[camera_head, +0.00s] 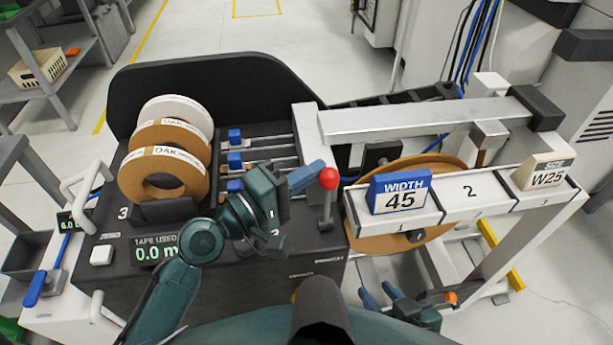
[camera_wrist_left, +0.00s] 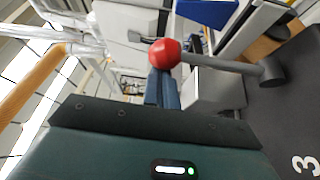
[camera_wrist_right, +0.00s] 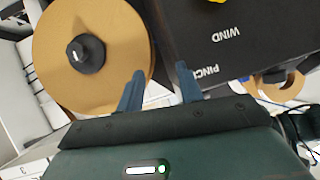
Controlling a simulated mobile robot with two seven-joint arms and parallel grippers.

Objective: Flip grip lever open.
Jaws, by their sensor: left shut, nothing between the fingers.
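The lever with a red ball knob (camera_head: 329,178) stands upright on the right part of the black machine top, its grey rod below the ball. My left gripper (camera_head: 312,177) is shut and empty, its blue fingertips close to the left side of the ball. In the left wrist view the ball (camera_wrist_left: 165,53) sits right at the fingertips (camera_wrist_left: 163,80); I cannot tell whether they touch. The rod (camera_wrist_left: 220,63) runs right from it to a dark pivot. My right gripper (camera_head: 379,295) is low at the front; its fingers (camera_wrist_right: 158,88) are apart and empty.
Several tape rolls (camera_head: 165,172) stand on the left of the machine. A large tan roll (camera_head: 380,242) lies behind the white rail with a blue WIDTH 45 block (camera_head: 400,191) and a cream W25 block (camera_head: 544,172). A small orange knob (camera_head: 450,297) is beside my right gripper.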

